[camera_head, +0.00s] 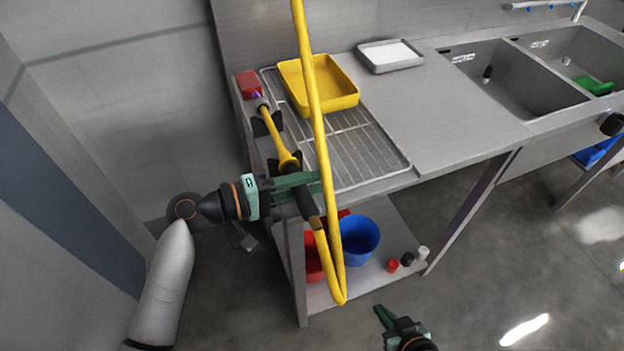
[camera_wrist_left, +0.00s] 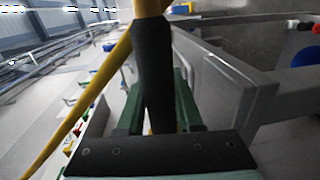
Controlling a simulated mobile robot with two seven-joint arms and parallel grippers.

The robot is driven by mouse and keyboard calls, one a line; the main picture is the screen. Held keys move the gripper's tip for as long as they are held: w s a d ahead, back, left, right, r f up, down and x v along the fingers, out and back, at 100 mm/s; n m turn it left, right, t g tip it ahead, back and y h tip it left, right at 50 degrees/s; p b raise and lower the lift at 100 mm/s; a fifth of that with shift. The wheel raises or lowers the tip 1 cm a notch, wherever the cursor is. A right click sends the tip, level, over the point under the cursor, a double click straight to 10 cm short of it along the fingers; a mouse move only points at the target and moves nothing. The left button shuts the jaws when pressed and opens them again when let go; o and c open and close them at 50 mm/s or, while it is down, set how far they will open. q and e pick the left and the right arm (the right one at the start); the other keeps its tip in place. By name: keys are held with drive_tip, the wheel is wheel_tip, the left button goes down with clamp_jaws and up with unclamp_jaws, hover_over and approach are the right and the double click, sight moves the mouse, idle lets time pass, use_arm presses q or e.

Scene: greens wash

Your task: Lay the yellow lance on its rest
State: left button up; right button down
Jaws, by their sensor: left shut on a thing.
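The yellow lance (camera_head: 273,127) lies along the left edge of the steel counter, its tip pointing to the back. Its rest shows as black forked holders (camera_head: 261,128) on that edge. The lance runs over them; I cannot tell whether it touches them. My left gripper (camera_head: 300,185) is shut on the lance's black grip (camera_head: 306,204), which also fills the left wrist view (camera_wrist_left: 153,75) between the green fingers. A yellow hose (camera_head: 322,150) runs from the grip down into a loop and up past the counter. My right gripper (camera_head: 386,319) is partly seen at the bottom.
A yellow tray (camera_head: 345,99) stands on the wire rack (camera_head: 370,165). A red block (camera_head: 248,84) is at the back left corner. A grey tray (camera_head: 375,63) and sinks (camera_head: 500,75) lie to the right. A blue bucket (camera_head: 360,240) and red bucket (camera_head: 312,265) are on the lower shelf.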

use_arm(q)
drive_tip(key=o, duration=0.9)
drive_tip(key=shift+s+a+f, duration=0.1)
drive_tip(key=shift+a, duration=0.15)
drive_tip(key=shift+r+b+v, duration=0.1)
drive_tip(key=shift+b+v, duration=0.3)
drive_tip(key=shift+v, duration=2.6)
drive_tip(key=shift+r+b+v, duration=0.15)
drive_tip(key=shift+b+v, duration=0.2)
drive_tip(key=shift+v, duration=2.7)
